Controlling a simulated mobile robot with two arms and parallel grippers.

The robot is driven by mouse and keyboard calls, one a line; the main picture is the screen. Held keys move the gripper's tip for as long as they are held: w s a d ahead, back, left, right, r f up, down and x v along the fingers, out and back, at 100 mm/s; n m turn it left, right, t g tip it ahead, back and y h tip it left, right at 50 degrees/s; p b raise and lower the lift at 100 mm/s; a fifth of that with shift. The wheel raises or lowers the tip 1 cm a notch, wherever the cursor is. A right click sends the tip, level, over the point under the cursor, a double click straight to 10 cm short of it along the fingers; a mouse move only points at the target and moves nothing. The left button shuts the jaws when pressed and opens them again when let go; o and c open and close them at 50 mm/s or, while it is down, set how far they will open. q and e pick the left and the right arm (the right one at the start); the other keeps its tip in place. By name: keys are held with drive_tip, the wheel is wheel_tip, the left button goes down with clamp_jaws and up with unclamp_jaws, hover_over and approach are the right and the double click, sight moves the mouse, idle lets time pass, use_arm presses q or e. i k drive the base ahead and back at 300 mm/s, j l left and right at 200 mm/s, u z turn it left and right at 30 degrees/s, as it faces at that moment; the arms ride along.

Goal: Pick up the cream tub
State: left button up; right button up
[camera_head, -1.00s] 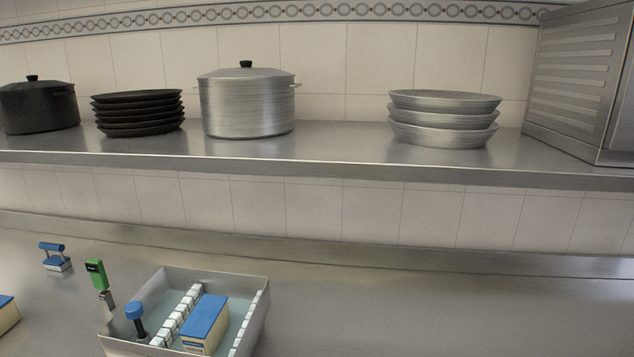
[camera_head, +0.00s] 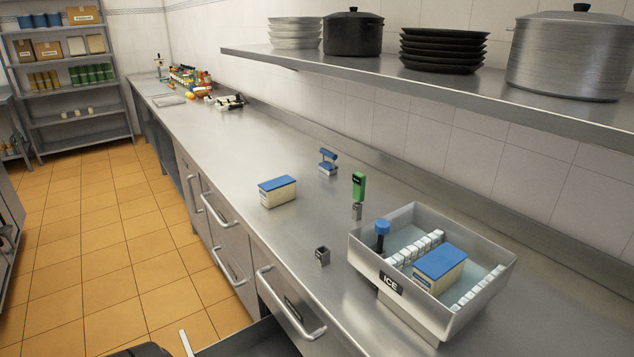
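Two cream-coloured tubs with blue lids are in the head view. One tub (camera_head: 279,193) stands alone on the steel counter (camera_head: 235,150), near its front edge. The other tub (camera_head: 440,271) sits inside a steel bin (camera_head: 364,257) labelled ICE, between rows of white blocks. I cannot read the tub labels, so I cannot tell which one is named in the task. Neither of my grippers is in view.
A green handheld device (camera_head: 358,187), a blue-topped stamp-like item (camera_head: 328,162) and a small grey cup (camera_head: 322,256) stand around the tubs. A shelf (camera_head: 430,82) with pots and plates overhangs the back. The counter's left stretch is mostly clear.

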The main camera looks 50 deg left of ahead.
sight(275, 192)
drive_tip(key=u, duration=1.75)
drive_tip(key=j, duration=0.5)
